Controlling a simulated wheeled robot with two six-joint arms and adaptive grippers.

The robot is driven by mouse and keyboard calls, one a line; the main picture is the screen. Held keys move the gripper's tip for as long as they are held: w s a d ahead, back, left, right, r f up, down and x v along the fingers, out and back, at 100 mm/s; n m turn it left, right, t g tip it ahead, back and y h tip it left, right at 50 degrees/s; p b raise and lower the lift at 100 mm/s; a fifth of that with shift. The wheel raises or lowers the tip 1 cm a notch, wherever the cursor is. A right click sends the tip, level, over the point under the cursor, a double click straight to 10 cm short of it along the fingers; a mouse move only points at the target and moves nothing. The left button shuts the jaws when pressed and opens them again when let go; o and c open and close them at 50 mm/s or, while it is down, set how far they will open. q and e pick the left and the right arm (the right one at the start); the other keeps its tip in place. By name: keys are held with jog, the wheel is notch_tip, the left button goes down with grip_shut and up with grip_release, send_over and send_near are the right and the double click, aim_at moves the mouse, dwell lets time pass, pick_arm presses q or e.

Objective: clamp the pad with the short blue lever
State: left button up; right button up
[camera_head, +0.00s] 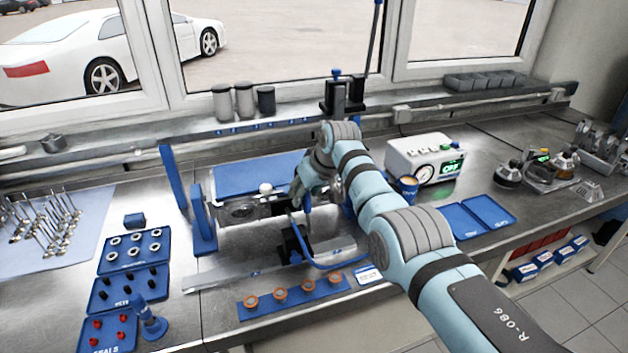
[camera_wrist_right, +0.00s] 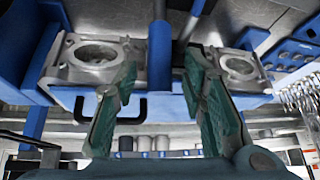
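My right gripper (camera_head: 300,200) reaches over the engine fixture in the middle of the bench. In the right wrist view its two teal fingers (camera_wrist_right: 161,60) stand apart. A blue bar (camera_wrist_right: 160,45) shows between them with a gap on each side; I cannot tell whether it is the short lever. A black clamp block (camera_head: 294,244) sits below the gripper on the fixture, with a thin curved blue piece beside it. The pad cannot be made out. A grey metal part with a round bore (camera_wrist_right: 97,53) shows left of the fingers, and a similar one (camera_wrist_right: 240,68) right. My left gripper is not seen.
Blue uprights (camera_head: 202,222) stand at the fixture's left end. Blue trays (camera_head: 134,250) with small parts lie at left. A blue strip with copper-coloured rings (camera_head: 262,311) lies in front. A white gauge box (camera_head: 424,158) and blue mats (camera_head: 462,221) are at right.

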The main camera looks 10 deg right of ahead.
jog(key=v, duration=1.1)
jog(key=s+d+f+m+h, duration=0.1)
jog(key=s+d+f, duration=0.1)
jog(key=s+f, duration=0.5)
jog(key=s+d+f+m, duration=0.1)
jog(key=s+d+f, duration=0.2)
jog(key=f, duration=0.7)
jog(key=s+d+f+h, duration=0.1)
jog(key=s+d+f, duration=0.1)
jog(key=s+f, duration=0.5)
jog(key=s+d+f+g+h, duration=0.1)
jog(key=s+d+f, duration=0.15)
jog(key=s, duration=0.95)
jog(key=s+d+f+g+h, duration=0.1)
jog(key=s+d+f, duration=0.15)
jog(key=s, duration=0.95)
notch_tip(320, 180, down, 22)
jog(key=s+d+m+g, duration=0.1)
jog(key=s, duration=0.1)
jog(key=s+f+g+b, duration=0.1)
jog(key=s+f, duration=1.1)
jog(key=s, duration=0.1)
jog(key=shift+s+d+f+y, duration=0.2)
jog(key=shift+s+d+y, duration=0.1)
jog(key=shift+s+d, duration=0.05)
